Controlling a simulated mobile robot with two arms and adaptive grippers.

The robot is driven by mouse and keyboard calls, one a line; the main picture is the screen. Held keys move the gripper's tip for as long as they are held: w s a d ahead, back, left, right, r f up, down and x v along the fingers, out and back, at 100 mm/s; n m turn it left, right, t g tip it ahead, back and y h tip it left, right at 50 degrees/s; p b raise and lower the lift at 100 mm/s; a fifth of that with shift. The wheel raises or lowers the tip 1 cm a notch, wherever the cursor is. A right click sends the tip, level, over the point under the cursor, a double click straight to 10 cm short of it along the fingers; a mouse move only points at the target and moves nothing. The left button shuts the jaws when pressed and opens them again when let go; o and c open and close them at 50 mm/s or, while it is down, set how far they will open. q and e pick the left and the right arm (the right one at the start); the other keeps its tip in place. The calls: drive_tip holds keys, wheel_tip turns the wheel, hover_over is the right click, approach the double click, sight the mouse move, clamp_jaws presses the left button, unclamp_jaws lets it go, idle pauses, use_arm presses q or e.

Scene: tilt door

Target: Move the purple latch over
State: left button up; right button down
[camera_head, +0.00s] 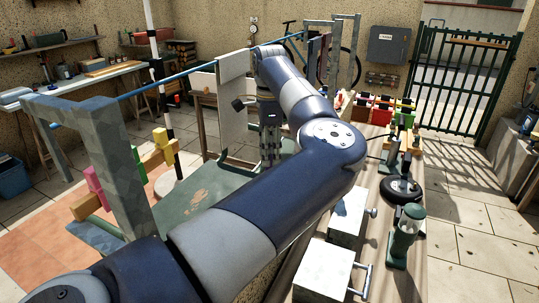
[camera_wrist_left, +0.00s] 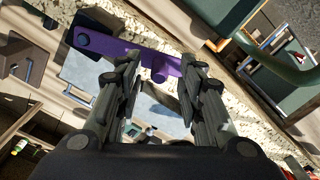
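The purple latch (camera_wrist_left: 120,45) shows in the left wrist view as a flat bar. A round dark pivot sits near its upper left end, and a short purple knob (camera_wrist_left: 160,75) sticks out toward my gripper. My left gripper (camera_wrist_left: 160,68) is open, with one dark finger on each side of the knob and a visible gap between them. I cannot tell whether either finger touches the latch. In the head view my left gripper (camera_head: 270,152) points down beside a pale hanging panel (camera_head: 233,108), and the latch is hidden there. My right gripper is not in view.
A blue rail (camera_head: 160,88) on grey posts (camera_head: 112,160) runs past my arm. Pale blocks with handles (camera_head: 325,270) and a green lantern-like object (camera_head: 404,236) stand on the bench at right. Colored blocks (camera_head: 158,155) stand at left. Tiled floor is open at far right.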

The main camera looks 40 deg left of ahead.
use_arm(q)
drive_tip(key=shift+f, duration=1.05)
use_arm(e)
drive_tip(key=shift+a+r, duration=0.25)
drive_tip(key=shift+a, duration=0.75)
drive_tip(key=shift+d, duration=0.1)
